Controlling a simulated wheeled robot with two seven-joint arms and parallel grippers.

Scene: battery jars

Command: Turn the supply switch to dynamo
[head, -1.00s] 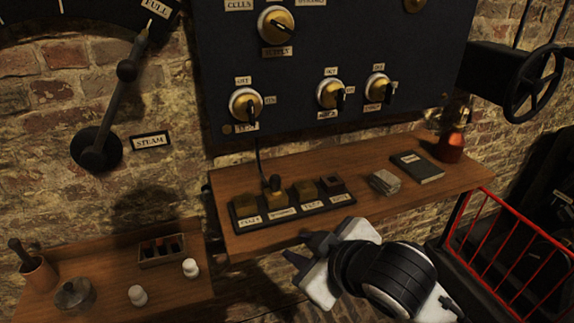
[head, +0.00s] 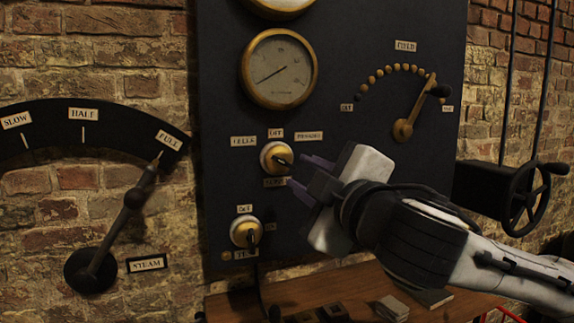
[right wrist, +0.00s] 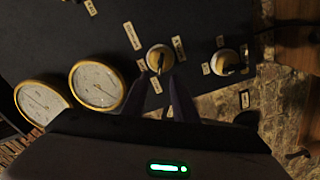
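The supply switch (head: 272,157), a round brass-and-white knob with a dark handle, is on the dark panel (head: 350,190) in the head view. Labels reading CELLS (head: 243,141), OFF (head: 276,134) and DYNAMO (head: 309,136) sit left, above and right of it. My right gripper (head: 297,170) is open just right of the handle, empty. In the right wrist view the switch (right wrist: 160,58) lies just beyond the parted fingers; contact cannot be told. My left gripper is not in view.
A second switch (head: 243,233) is below the supply switch. A gauge (head: 279,69) is above, and a field lever (head: 408,122) is to the right. A steam lever (head: 122,215) is on the brick wall at left. A wooden shelf (head: 235,306) runs beneath the panel.

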